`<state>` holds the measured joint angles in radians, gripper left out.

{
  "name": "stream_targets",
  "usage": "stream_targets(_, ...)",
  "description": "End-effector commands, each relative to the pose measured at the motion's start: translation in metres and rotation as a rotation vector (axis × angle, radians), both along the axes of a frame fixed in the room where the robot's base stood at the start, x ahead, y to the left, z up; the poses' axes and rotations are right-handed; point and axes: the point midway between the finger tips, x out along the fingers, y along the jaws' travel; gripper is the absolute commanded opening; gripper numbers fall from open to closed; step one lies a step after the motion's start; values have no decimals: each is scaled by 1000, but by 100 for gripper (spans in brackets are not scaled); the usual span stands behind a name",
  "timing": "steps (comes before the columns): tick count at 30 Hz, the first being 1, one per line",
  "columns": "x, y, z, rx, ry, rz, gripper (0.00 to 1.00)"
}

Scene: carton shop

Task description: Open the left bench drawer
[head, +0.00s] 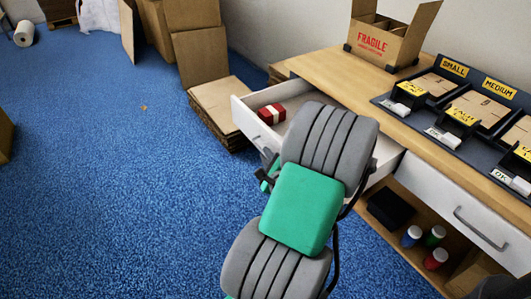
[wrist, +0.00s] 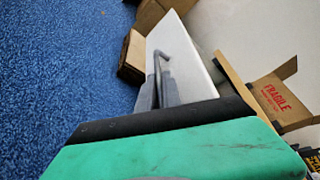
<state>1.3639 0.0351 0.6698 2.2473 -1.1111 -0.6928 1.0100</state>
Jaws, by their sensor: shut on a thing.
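The left bench drawer (head: 242,118) stands pulled out from the wooden bench in the head view, with its white front and inside showing. A red and white item (head: 271,114) lies inside it. In the wrist view the white drawer front (wrist: 188,62) carries a grey bar handle (wrist: 159,60). My gripper (wrist: 160,84) is shut on this handle.
The right drawer (head: 475,218) is shut, with bottles (head: 435,259) on the shelf below. A FRAGILE carton (head: 388,37) and a tray of labelled boxes (head: 460,106) stand on the bench top (head: 330,72). Flat cardboard (head: 217,103) is stacked beside the open drawer. Blue floor at left is clear.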

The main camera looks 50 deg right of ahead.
Motion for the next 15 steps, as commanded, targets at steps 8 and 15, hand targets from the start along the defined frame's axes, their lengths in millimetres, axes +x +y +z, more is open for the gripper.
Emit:
stream_targets(8, 0, 0, -1, 1, 2, -1, 11)
stream_targets(15, 1, 1, -1, 1, 1, 2, 18)
